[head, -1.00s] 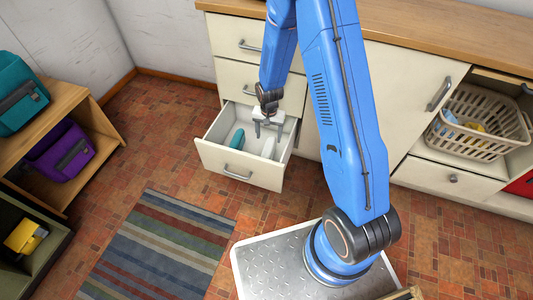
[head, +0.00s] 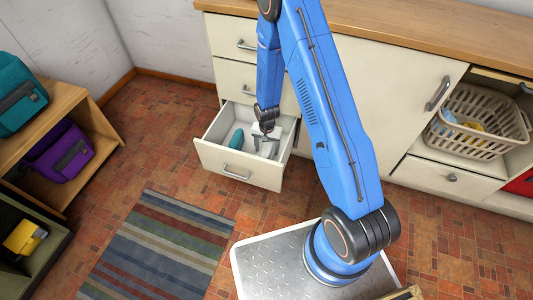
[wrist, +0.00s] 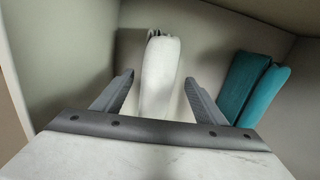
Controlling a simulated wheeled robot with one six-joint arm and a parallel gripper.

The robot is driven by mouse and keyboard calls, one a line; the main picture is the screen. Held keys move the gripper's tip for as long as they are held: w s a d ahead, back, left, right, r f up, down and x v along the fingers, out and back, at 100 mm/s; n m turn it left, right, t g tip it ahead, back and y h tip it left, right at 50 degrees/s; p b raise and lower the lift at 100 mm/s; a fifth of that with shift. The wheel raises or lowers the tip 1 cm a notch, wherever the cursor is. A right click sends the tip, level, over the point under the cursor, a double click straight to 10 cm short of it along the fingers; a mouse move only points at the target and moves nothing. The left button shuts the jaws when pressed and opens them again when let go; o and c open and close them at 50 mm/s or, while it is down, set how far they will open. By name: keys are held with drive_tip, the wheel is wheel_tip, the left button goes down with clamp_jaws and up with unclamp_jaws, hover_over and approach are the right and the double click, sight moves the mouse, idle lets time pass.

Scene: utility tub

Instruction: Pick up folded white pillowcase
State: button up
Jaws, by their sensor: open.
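The folded white pillowcase (wrist: 160,72) lies in the open bottom drawer (head: 238,171), and it shows as a long narrow white bundle in the wrist view. In the head view, part of it (head: 271,149) shows beside my gripper, which hides the rest. My gripper (wrist: 152,92) is open, with one finger on each side of the pillowcase's near part. In the head view my gripper (head: 263,146) is down inside the drawer. I cannot tell whether the fingers touch the cloth.
A teal folded cloth (wrist: 252,88) lies in the same drawer, to the right in the wrist view. The drawer walls stand close around my gripper. A striped rug (head: 160,245) lies on the floor, and a laundry basket (head: 478,122) sits in the cabinet at right.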

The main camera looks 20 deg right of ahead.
drive_tip(key=shift+f, duration=1.4)
drive_tip(key=c, duration=1.6)
drive_tip(key=shift+r, duration=0.1)
